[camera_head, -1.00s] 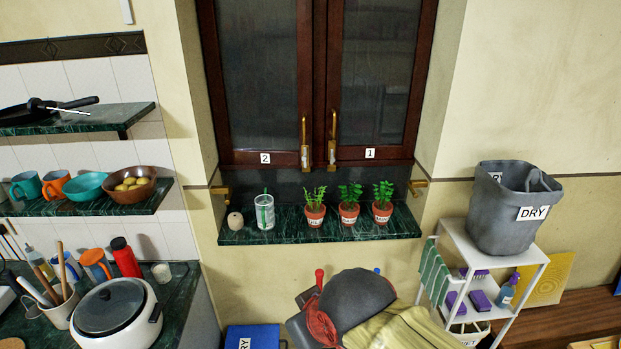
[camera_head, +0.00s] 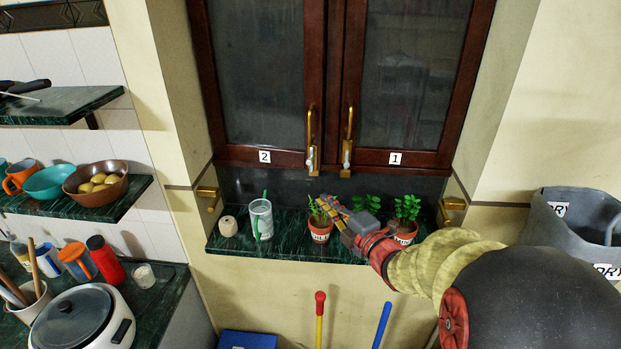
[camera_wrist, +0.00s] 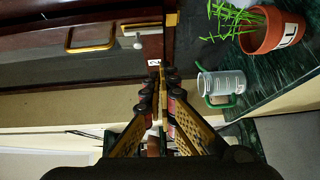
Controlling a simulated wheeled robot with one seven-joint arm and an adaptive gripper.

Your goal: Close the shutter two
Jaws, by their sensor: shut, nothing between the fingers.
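Shutter two (camera_head: 258,75) is the left dark-wood glazed panel, with a white "2" label (camera_head: 264,156) and an upright brass handle (camera_head: 311,135). It looks about level with shutter one (camera_head: 405,75); I cannot tell if a small gap is left. My gripper (camera_head: 322,204) is shut and empty, low in front of the sill by the left potted plant, below and apart from shutter two. In the wrist view its fingers (camera_wrist: 160,85) converge near a label (camera_wrist: 154,63), and a brass handle (camera_wrist: 90,38) shows at upper left, with the view turned sideways.
The green marble sill (camera_head: 235,244) holds a glass jar (camera_head: 261,218), a small beige object (camera_head: 228,226) and several potted plants. My arm partly covers the plants on the right. A grey bin (camera_head: 570,225) stands at right. A shelf (camera_head: 75,205) with bowls is at left.

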